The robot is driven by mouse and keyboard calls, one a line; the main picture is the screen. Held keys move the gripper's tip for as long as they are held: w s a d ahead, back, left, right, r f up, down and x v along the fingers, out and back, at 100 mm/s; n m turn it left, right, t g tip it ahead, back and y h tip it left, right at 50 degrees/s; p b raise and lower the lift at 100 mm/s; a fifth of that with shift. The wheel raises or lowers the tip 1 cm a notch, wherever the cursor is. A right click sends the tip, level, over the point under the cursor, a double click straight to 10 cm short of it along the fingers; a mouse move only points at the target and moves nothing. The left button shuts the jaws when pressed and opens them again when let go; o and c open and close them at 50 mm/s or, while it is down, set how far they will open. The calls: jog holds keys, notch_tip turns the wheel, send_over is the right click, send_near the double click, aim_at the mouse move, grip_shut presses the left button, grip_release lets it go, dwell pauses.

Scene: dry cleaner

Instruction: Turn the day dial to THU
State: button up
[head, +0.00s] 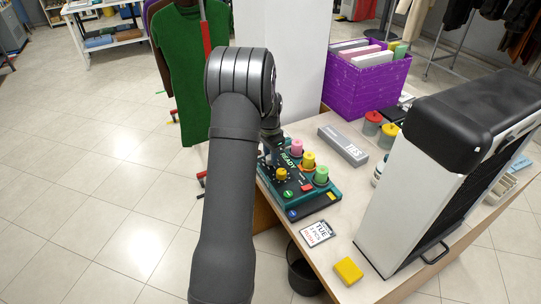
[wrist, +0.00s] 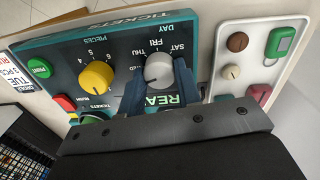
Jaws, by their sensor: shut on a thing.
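The teal ticket machine (head: 322,202) sits on the counter's left edge. In the wrist view its panel (wrist: 115,55) appears upside down. The grey day dial (wrist: 158,68) has THU, FRI and SAT readable around it; its pointer is too unclear to read. My gripper (wrist: 160,84) is shut on this dial, one dark blue finger on each side. In the head view my gripper (head: 271,153) is at the machine's far left side, and my arm hides the day dial. A yellow pieces dial (wrist: 96,75) is beside it, apart from the fingers.
A panel with knobs (wrist: 232,72) is right of the dial in the wrist view. A card reading TUE (head: 317,233) and yellow pad (head: 348,270) lie in front. A grey box (head: 343,146), purple bin (head: 364,85) and large black-topped unit (head: 465,115) crowd the counter.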

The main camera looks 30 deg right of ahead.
jog(key=m, duration=0.6)
jog(key=shift+m, duration=0.3)
jog(key=m, duration=0.5)
jog(key=shift+m, duration=0.4)
jog(key=o, duration=1)
jog(key=r, duration=1.7)
jog(key=shift+w+d+r, duration=0.1)
jog(key=shift+d+r, duration=0.15)
jog(key=shift+d, duration=0.05)
jog(key=shift+f, duration=0.1)
